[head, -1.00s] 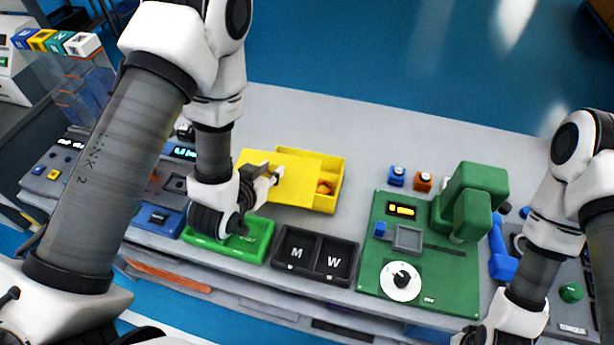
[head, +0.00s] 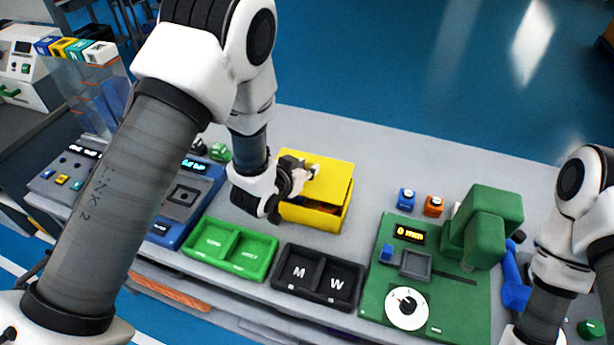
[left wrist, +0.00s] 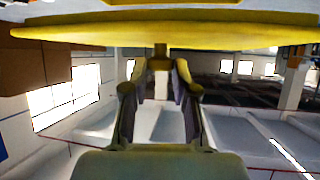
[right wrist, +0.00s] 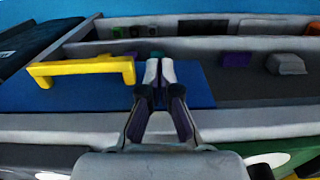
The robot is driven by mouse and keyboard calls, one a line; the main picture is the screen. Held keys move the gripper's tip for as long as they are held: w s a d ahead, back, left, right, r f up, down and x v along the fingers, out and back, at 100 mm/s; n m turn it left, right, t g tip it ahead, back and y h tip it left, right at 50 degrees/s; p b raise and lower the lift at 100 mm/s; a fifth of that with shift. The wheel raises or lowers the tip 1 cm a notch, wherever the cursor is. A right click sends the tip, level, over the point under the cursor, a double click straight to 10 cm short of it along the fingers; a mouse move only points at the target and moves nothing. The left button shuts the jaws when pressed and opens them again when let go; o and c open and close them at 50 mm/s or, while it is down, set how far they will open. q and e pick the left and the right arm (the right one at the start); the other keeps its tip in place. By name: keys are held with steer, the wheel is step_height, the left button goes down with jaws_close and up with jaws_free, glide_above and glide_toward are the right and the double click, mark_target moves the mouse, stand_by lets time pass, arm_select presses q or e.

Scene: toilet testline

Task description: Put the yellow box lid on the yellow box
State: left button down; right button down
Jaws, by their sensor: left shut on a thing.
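The yellow box lid (head: 330,177) is a flat yellow plate over the yellow box (head: 318,217) at the back middle of the bench. My left gripper (head: 312,172) is shut on the lid's small handle. The lid's underside and rim fill the top of the left wrist view (left wrist: 160,32), with the fingers around the knob. The lid covers most of the box, but a dark gap with something orange inside shows along the front. I cannot tell whether lid and rim touch. My right gripper (right wrist: 160,72) has its fingertips together and empty in the right wrist view.
A green two-part tray (head: 232,250) and a black tray marked M and W (head: 315,276) stand in front of the box. The bench behind the box is clear.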

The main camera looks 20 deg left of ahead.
arm_select(q)
steer(key=f+b, duration=0.2)
steer(key=w+f+b, duration=0.1)
steer(key=shift+d+f, duration=0.25)
steer(key=shift+f, duration=0.15)
steer(key=shift+w+a+r, duration=0.1)
steer(key=shift+w, duration=0.05)
steer(key=shift+f, duration=0.3)
steer(key=shift+f+b, duration=0.3)
steer(key=c, duration=0.9)
jaws_free()
steer(key=shift+r, duration=0.15)
